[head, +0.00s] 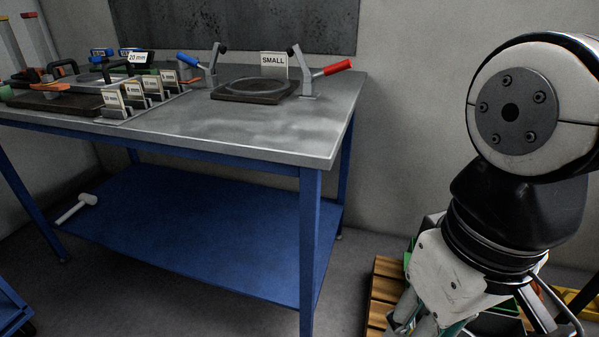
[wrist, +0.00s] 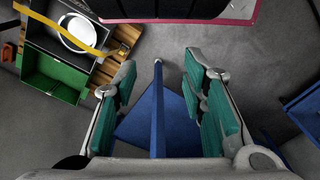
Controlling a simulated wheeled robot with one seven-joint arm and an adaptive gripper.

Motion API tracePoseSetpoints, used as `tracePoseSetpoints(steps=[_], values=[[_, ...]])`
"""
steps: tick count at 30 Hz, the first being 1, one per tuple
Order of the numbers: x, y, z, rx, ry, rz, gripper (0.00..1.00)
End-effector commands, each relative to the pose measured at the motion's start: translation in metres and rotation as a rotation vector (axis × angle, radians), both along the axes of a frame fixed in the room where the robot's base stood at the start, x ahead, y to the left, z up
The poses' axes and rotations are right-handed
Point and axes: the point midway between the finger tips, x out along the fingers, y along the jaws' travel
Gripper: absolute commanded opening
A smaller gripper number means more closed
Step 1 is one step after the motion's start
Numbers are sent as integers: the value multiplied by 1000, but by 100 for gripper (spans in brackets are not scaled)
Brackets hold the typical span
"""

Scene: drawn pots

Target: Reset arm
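My arm fills the right side of the head view. My gripper shows low in the head view (head: 425,300), partly cut off by the frame edge. In the wrist view my gripper (wrist: 160,80) has its two teal-padded fingers spread wide apart, with nothing held between them. A blue bar and a blue panel show between the fingers, apparently beyond them. The gripper is to the right of the workbench (head: 250,130).
The bench has a blue lower shelf (head: 190,230) with a white mallet (head: 76,208). On top are a SMALL sign (head: 273,65), clamps and several size labels. A wooden pallet (head: 385,285) stands right. The wrist view shows a green crate (wrist: 55,75). Floor before the bench is clear.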

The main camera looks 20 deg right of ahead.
Motion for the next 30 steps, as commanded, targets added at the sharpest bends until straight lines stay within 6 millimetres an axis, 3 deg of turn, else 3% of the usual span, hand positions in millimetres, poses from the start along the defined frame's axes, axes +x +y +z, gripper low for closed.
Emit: tracePoseSetpoints(steps=[17,30], values=[[0,0,3,0,-2,0,38],[13,-2,108,-5,-121,-2,38]])
